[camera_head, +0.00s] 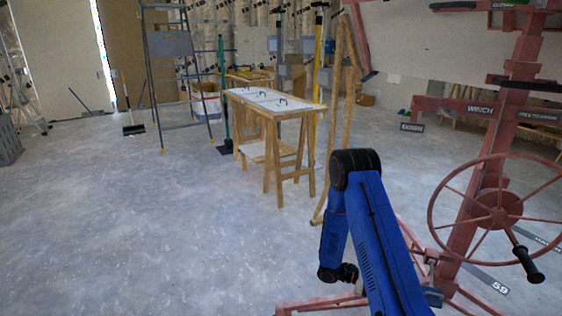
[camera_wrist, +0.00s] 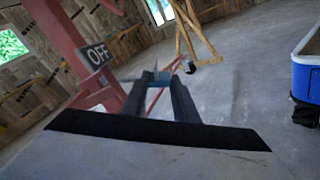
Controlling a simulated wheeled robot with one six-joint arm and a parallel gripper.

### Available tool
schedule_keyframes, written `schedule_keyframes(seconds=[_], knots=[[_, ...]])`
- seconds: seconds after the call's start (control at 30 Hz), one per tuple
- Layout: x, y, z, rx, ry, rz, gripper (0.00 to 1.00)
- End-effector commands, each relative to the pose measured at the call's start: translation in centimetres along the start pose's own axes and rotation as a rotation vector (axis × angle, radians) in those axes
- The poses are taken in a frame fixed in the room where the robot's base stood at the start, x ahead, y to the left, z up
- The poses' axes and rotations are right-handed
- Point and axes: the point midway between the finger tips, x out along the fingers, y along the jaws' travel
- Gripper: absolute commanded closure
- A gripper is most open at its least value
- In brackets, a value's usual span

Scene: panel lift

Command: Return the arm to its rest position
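My blue arm (camera_head: 385,250) rises from the bottom of the head view to a black elbow joint, then folds down to a black wrist joint low beside the red panel lift (camera_head: 466,190). My gripper is hidden or too small to make out there. In the wrist view my gripper (camera_wrist: 158,78) shows as two dark fingers with a gap between them. I see nothing held in it. A red post with an OFF label (camera_wrist: 97,55) stands just left of the fingers.
The lift's red handwheel (camera_head: 497,212) with a black knob is close right of my arm. Red lift legs (camera_head: 320,305) run along the floor below the wrist. A wooden work table (camera_head: 272,108) stands farther back.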

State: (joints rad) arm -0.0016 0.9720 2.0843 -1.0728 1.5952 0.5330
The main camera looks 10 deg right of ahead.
Motion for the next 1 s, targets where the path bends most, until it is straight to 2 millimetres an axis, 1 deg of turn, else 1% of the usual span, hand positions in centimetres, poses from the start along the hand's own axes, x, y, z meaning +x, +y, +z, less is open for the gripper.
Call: schedule_keyframes(seconds=[0.17,0.47,0.77,1.0], knots=[[-0.4,1.3,3.1,0.033,0.029,-0.073,0.74],[-1.1,3.0,9.8,0.098,0.112,-0.244,0.74],[-1.9,3.5,16.2,0.163,0.220,-0.407,0.74],[-2.5,3.3,21.0,0.215,0.323,-0.530,0.74]])
